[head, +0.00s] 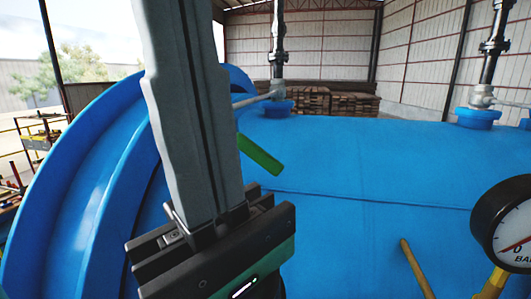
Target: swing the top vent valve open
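A green lever (260,155), which looks like the vent valve's handle, slants down to the right above the blue vessel (340,165). Its left end and the valve body are hidden behind my gripper (192,110), which I take to be the left one. Its long grey fingers rise from a black body with a green stripe and run past the top edge. The fingertips are out of view, and I cannot tell how far apart the fingers are. I see no contact with the lever. My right gripper is not in view.
A pressure gauge (505,222) stands at the right edge, near a yellow handle (417,268). Vertical pipes rise from flanges at the back (278,60) and right (490,55). A large blue ring flange (75,185) fills the left. The vessel's middle top is clear.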

